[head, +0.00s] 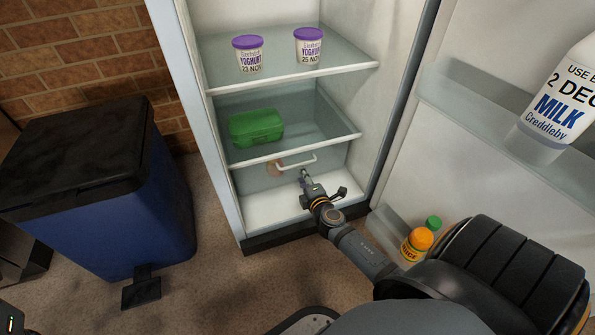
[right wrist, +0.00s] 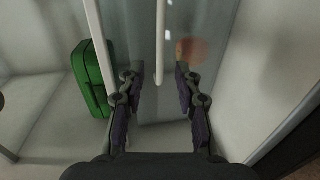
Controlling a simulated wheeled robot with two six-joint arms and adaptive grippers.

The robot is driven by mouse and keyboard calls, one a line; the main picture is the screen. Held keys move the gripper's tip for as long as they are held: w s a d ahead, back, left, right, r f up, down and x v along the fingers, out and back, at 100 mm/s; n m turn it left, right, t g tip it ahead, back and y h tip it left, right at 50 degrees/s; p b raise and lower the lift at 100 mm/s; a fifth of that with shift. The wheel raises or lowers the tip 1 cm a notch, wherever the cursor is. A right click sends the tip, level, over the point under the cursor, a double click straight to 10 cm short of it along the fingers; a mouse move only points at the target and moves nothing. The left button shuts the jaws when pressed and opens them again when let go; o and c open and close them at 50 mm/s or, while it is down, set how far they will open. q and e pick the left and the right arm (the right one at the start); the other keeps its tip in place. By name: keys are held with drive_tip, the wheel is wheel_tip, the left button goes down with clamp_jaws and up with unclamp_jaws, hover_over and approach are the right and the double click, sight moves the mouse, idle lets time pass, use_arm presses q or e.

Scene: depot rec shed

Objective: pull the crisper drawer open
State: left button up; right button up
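The crisper drawer (head: 335,158) is the clear-fronted compartment low in the open fridge, under the lower glass shelf. It looks shut. Its pale bar handle (head: 296,163) runs across the front; it also shows in the right wrist view (right wrist: 161,40). My right gripper (head: 304,174) is at the drawer front, just below the handle's right part. In the right wrist view its fingers (right wrist: 160,80) are apart, with the handle bar lined up with the gap between them. Neither finger is seen pressing on the bar.
A green box (head: 256,128) sits on the lower shelf above the drawer. Two yoghurt tubs (head: 248,56) stand on the upper shelf. The fridge door, with a milk bottle (head: 558,100) and a juice bottle (head: 416,245), stands open at right. A blue bin (head: 110,225) stands left.

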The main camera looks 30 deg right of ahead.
drive_tip(key=x, duration=0.5)
drive_tip(key=shift+w+b, duration=0.15)
drive_tip(key=shift+b, duration=0.2)
clamp_jaws()
